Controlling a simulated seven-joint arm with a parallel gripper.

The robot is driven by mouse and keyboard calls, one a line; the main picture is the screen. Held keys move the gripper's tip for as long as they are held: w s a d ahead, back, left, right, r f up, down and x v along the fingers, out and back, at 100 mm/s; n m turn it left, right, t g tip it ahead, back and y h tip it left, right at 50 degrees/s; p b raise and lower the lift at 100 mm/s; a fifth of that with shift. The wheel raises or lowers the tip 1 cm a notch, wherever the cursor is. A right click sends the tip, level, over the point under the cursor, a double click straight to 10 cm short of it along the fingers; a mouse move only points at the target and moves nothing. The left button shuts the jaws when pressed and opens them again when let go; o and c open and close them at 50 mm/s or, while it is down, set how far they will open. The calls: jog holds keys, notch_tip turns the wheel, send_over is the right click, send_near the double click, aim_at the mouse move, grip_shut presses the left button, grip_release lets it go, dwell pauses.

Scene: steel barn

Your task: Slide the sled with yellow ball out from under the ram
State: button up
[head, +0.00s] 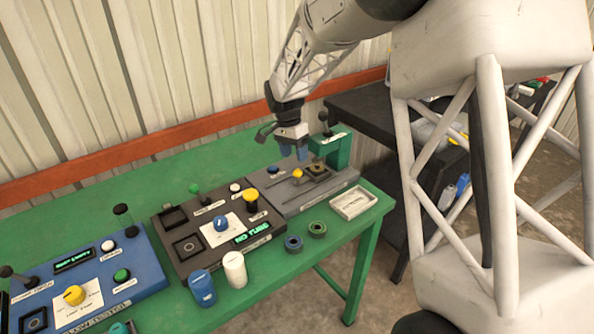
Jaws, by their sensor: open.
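The yellow ball (297,174) is the knob of a small sled (317,171), which has a dark square plate. The sled lies on a grey slotted base (345,181). The plate is at the foot of the green press (337,151), by its overhanging head. Exactly how much of it is under the ram is too small to tell. My gripper (294,153) points down, open and empty, a little above and behind the yellow ball. It appears apart from the ball and left of the press.
A blue knob (272,169) stands on the base's left end. A dark panel (182,250) with knobs is to the left, then a blue tester (130,277). A pale tray (353,203), two rings (293,244) and blue and white jars (235,268) stand in front.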

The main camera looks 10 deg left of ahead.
aim_at(297, 170)
jog(key=shift+s+d+f, duration=0.1)
jog(key=shift+d+f, duration=0.05)
jog(key=shift+f, duration=0.9)
jog(key=shift+s+d+f, duration=0.15)
jog(key=shift+d+f, duration=0.05)
jog(key=shift+f, duration=0.85)
jog(key=shift+s+d+f, duration=0.1)
jog(key=shift+d+f, duration=0.05)
jog(key=shift+f, duration=0.9)
grip_shut()
